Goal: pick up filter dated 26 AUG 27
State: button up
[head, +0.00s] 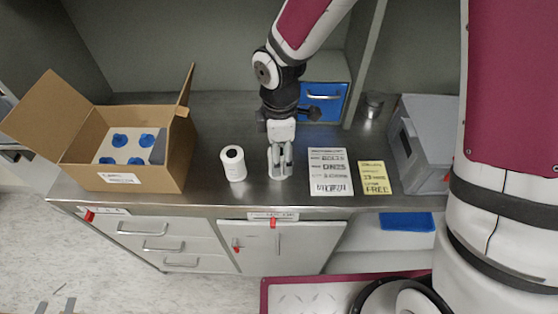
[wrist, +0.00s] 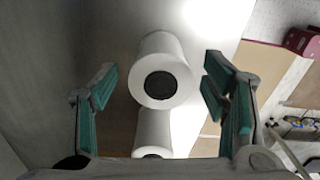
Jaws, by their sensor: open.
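One white cylindrical filter (head: 232,163) stands upright on the steel counter (head: 215,112), left of my gripper (head: 280,170) in the head view. The wrist view shows two white cylinders with dark round openings. The upper one (wrist: 165,52) appears between my open fingers, with gaps on both sides. The lower one (wrist: 152,128) is partly cut off by my gripper's body. In the head view only one filter shows clearly; my gripper may hide the other. My gripper points down close to the counter. No date is readable on either cylinder.
An open cardboard box (head: 125,180) with blue-topped items stands at left. A white printed sheet (head: 330,172) and a yellow one (head: 375,177) lie right of my gripper. A grey bin (head: 425,130) stands at right, a blue-fronted box (head: 323,100) behind.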

aim_at(281, 177)
jog(key=shift+f, duration=1.3)
jog(key=c, duration=1.3)
jog(key=shift+r, duration=0.15)
